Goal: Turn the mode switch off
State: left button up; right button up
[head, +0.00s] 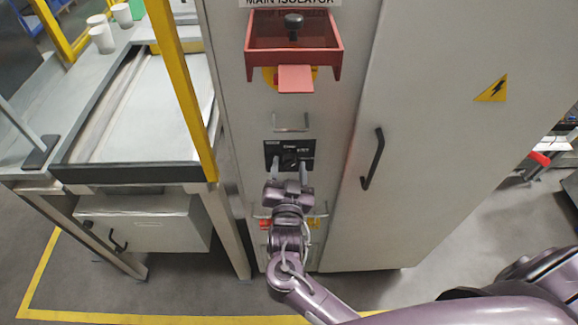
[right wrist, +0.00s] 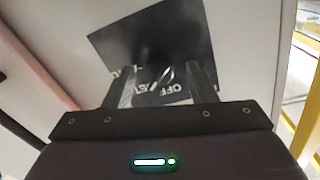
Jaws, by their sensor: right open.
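The mode switch is a dark rotary knob on a black plate (head: 271,149) with white lettering, on the narrow front of the grey cabinet. In the right wrist view the plate (right wrist: 150,38) shows upside down, with "OFF" readable near its lower edge. My right gripper (head: 289,170) is open in front of the plate. In the right wrist view its two fingers (right wrist: 163,82) stand on either side of the knob (right wrist: 165,74). I cannot tell whether they touch it. The knob's exact setting is hard to tell. My left gripper is not in view.
Above the plate are a small metal handle (head: 291,129) and a red isolator cover (head: 295,65). A red button (head: 265,224) sits below, partly behind my right gripper. A cabinet door handle (head: 373,160) is to the right. A bench with a yellow post (head: 183,85) stands left.

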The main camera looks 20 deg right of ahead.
jog(key=c, duration=1)
jog(key=shift+o, duration=0.2)
jog(key=shift+n, duration=0.3)
jog(key=n+p, duration=0.2)
jog(key=n, duration=0.2)
jog(key=shift+d, duration=0.1)
jog(key=n+p, duration=0.2)
jog(key=n, duration=0.3)
jog(key=shift+p, duration=0.35)
jog(key=shift+f+n+t, duration=0.1)
jog(key=shift+n+t, duration=0.2)
jog(key=shift+n, duration=0.1)
